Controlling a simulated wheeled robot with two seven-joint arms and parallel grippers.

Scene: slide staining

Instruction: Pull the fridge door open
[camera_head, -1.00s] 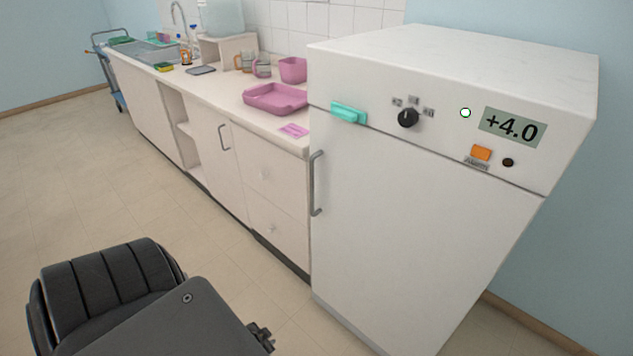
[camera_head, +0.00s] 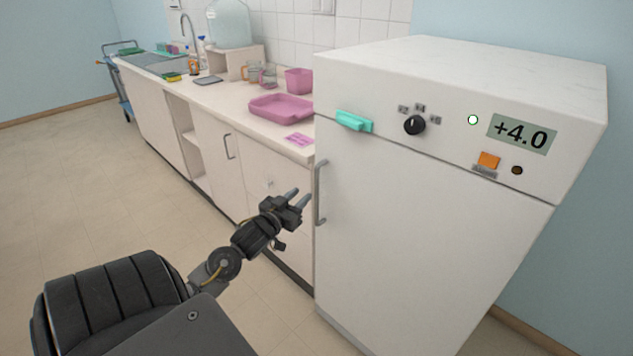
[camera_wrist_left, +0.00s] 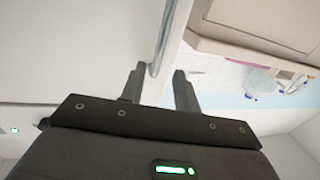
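The white fridge (camera_head: 420,235) stands at the right in the head view, its door shut. Its grey vertical bar handle (camera_head: 320,193) is on the door's left edge. My left gripper (camera_head: 299,198) is open, just left of the handle and apart from it in the head view. In the left wrist view the two fingers (camera_wrist_left: 158,88) are spread, and the handle bar (camera_wrist_left: 170,38) shows just beyond and between their tips. Nothing is held. My right gripper is in neither view.
A teal clip-like piece (camera_head: 354,122) and a knob (camera_head: 414,125) are on the fridge's upper panel. A counter (camera_head: 232,105) with a pink tray (camera_head: 281,108) runs to the left of the fridge. The floor (camera_head: 75,185) in front is clear.

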